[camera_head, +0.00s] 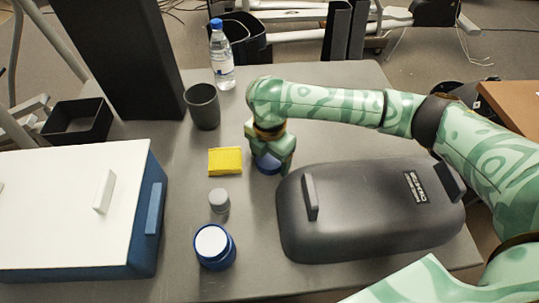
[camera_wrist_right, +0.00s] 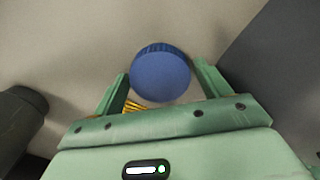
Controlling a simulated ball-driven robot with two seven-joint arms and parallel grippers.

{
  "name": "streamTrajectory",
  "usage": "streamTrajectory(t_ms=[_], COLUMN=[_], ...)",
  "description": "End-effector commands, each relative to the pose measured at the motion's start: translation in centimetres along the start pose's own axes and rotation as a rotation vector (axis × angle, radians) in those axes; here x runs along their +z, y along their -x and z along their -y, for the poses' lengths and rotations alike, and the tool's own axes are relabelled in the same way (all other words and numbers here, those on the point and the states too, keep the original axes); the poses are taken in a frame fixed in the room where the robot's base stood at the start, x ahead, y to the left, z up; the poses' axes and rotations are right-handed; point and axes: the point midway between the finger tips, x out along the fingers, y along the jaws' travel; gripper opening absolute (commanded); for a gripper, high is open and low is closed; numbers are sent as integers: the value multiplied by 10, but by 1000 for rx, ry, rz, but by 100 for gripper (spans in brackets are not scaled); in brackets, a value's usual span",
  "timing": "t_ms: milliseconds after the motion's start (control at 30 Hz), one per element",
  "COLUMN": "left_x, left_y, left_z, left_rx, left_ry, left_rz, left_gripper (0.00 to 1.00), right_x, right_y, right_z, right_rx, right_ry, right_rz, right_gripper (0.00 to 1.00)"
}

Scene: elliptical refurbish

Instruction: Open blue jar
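The blue jar (camera_head: 214,248) stands upright near the table's front edge in the head view. Its round top shows white inside a blue rim, with no blue cap over it. A round blue lid (camera_wrist_right: 160,76) with a ridged edge shows in the right wrist view; it also shows in the head view (camera_head: 267,162), low at my right gripper (camera_head: 270,165). In the wrist view my right gripper's fingers (camera_wrist_right: 160,80) stand apart on either side of the lid, with narrow gaps. The lid seems to be on or close to the table. My left gripper is out of view.
A yellow block (camera_head: 225,161) and a small grey jar (camera_head: 219,200) stand left of the right gripper. A dark grey case (camera_head: 365,210) lies close on the right. A white-topped blue box (camera_head: 75,205), a dark cup (camera_head: 203,106) and a water bottle (camera_head: 221,60) stand around.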

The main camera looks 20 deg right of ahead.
Motion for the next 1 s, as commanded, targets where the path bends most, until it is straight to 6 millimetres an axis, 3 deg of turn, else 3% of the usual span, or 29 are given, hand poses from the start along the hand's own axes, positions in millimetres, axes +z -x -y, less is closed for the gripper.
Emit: streamTrajectory(t_ms=[300, 700, 833, 1000], left_x=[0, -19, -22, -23], left_y=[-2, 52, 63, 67], left_z=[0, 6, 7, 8], left_rx=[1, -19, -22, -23], left_ry=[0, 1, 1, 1], left_rz=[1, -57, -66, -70], left_gripper=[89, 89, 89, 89], right_x=[0, 0, 0, 0], right_y=[2, 95, 115, 123], right_z=[0, 0, 0, 0], right_rx=[0, 5, 3, -2], right_ry=[1, -1, -1, -1], right_rz=[-1, 3, 1, 0], right_gripper=[82, 82, 82, 82])
